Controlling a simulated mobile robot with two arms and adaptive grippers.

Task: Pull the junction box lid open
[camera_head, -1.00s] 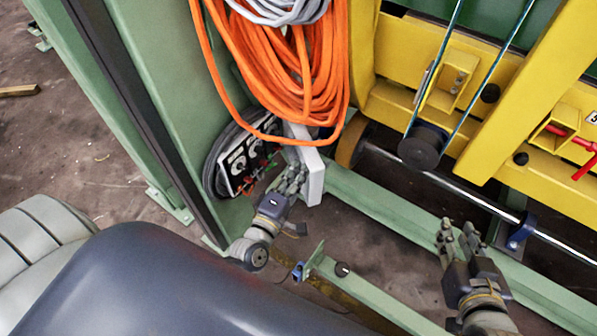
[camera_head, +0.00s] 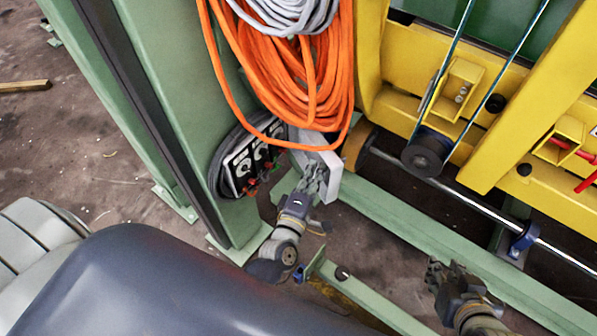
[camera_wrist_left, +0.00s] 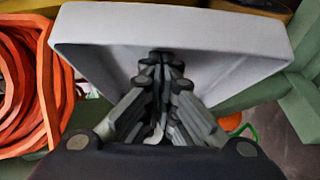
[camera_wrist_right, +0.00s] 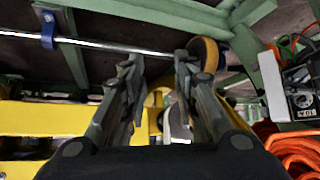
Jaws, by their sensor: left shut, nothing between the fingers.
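The junction box (camera_head: 252,160) is low on the green post, with its dark panel of dials and coloured connectors exposed. Its pale grey lid (camera_head: 329,165) stands swung out to the right of the panel; it also shows in the right wrist view (camera_wrist_right: 272,84). My left gripper (camera_head: 314,172) is shut and empty, with its fingertips at the lid's inner side. In the left wrist view the lid (camera_wrist_left: 90,38) spans the top, with the fingertips (camera_wrist_left: 160,60) against or very near its inner face; contact is unclear. My right gripper (camera_wrist_right: 158,62) is open and empty, away from the box.
Orange cable coils (camera_head: 300,75) hang just above the box and lid. A yellow frame (camera_head: 450,80) and a metal shaft (camera_head: 455,192) lie to the right. Green floor beams (camera_head: 400,220) run below. A small green bracket (camera_head: 318,262) stands near my left arm.

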